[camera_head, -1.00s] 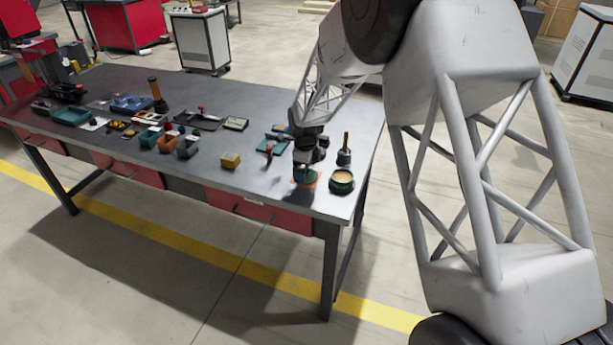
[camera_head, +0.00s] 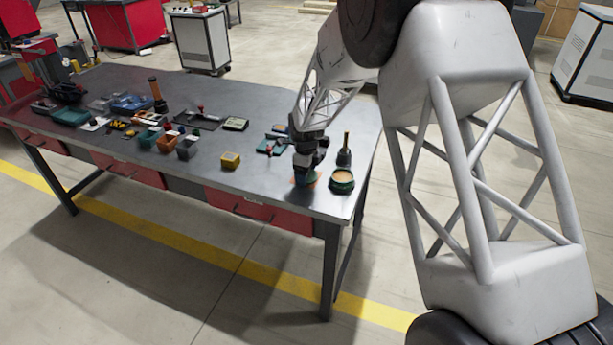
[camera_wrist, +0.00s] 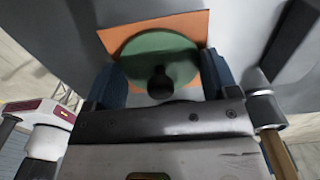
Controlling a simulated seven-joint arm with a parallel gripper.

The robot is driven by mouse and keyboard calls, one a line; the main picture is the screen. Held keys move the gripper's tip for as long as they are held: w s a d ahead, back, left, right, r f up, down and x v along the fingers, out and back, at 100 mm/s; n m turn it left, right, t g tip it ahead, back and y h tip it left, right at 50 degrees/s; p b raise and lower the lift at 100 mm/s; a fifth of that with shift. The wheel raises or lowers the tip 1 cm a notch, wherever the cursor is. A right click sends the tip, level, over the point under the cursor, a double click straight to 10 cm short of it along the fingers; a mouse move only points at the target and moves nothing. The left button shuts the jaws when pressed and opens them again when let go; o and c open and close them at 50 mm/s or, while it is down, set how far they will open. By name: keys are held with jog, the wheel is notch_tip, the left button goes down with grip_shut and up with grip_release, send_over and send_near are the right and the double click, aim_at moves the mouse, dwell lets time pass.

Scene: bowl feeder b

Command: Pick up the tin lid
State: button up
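The tin lid (camera_wrist: 150,50) is a green disc with a black knob, lying on an orange square (camera_wrist: 185,22) in the wrist view. My gripper (camera_wrist: 165,78) is open, with one blue finger on each side of the lid and the knob between them. Whether the fingers touch the lid's edge I cannot tell. In the head view my gripper (camera_head: 304,178) is low over the orange square and hides most of the lid.
A dark holder with a wooden handle (camera_head: 345,152) stands close behind the tin. A teal tray (camera_head: 273,147) lies behind my gripper, and a yellow box (camera_head: 230,160) is to the left. Several bins and tools fill the table's left side. The table's front edge (camera_head: 285,207) is near.

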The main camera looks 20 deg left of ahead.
jog(key=shift+c, duration=0.5)
jog(key=shift+r, duration=0.15)
jog(key=shift+r, duration=0.55)
jog(key=shift+s+d+r, duration=0.1)
jog(key=shift+s+r, duration=0.05)
jog(key=shift+r, duration=0.45)
jog(key=shift+s+d+r, duration=0.1)
jog(key=shift+s+r, duration=0.05)
jog(key=shift+r, duration=0.4)
jog(key=s+d+r, duration=0.1)
jog(key=s+d, duration=0.7)
jog(key=s, duration=0.4)
jog(key=shift+s+d+r, duration=0.15)
jog(key=shift+s+d, duration=0.1)
jog(key=shift+s, duration=0.1)
jog(key=shift+w, duration=0.1)
